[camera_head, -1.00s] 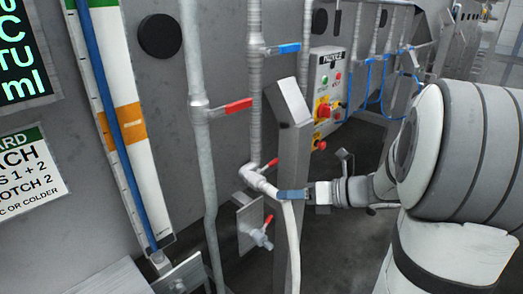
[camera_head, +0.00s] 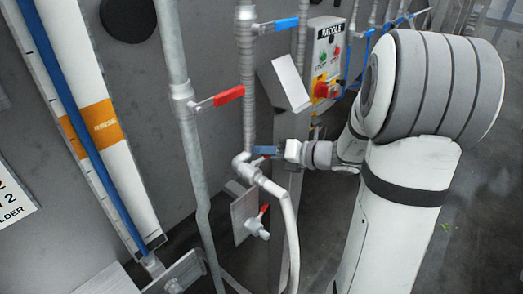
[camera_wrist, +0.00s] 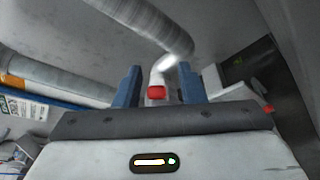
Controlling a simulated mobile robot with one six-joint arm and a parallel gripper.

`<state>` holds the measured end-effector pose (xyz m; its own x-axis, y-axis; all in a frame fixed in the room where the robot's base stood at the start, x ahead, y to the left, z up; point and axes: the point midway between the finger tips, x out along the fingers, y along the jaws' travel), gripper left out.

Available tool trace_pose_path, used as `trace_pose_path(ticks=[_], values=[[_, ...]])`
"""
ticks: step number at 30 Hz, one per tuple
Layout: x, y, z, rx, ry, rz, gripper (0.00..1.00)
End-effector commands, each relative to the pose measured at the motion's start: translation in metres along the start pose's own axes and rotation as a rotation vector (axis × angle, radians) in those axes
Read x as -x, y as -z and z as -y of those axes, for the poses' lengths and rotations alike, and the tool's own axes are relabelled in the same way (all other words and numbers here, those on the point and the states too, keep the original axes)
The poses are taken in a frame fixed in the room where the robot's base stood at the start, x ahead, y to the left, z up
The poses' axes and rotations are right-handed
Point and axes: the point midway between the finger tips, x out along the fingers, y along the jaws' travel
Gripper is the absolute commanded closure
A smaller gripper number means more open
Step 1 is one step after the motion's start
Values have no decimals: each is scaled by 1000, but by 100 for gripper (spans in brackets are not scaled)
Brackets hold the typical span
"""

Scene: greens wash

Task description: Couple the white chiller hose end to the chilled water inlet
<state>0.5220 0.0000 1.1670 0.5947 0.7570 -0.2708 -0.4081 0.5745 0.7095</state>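The white hose (camera_head: 289,215) rises from the floor and bends left to a grey-white elbow fitting (camera_head: 243,164) at the foot of a vertical pipe. Its upper end meets this fitting; I cannot tell whether it is locked. My gripper (camera_head: 266,151) is just right of the fitting, above the hose bend. In the wrist view its blue fingers (camera_wrist: 157,88) stand apart, open. A red lever end (camera_wrist: 157,92) shows in the gap between them, with a white, blurred fitting (camera_wrist: 163,70) behind it. I cannot tell whether the fingers touch the lever.
A red-handled valve (camera_head: 229,96) and a blue-handled valve (camera_head: 279,25) sit on pipes above. A small tap with a red lever (camera_head: 258,223) is below the fitting. Floor at right is clear.

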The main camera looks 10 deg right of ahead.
Motion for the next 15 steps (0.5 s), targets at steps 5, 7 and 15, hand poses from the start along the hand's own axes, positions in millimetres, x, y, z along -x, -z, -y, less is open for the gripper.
trace_pose_path(ticks=[5,7,15], values=[[-11,0,-1,1,-2,-2,64],[-12,1,-1,1,-2,-2,64],[-12,1,-1,2,-2,-3,73]])
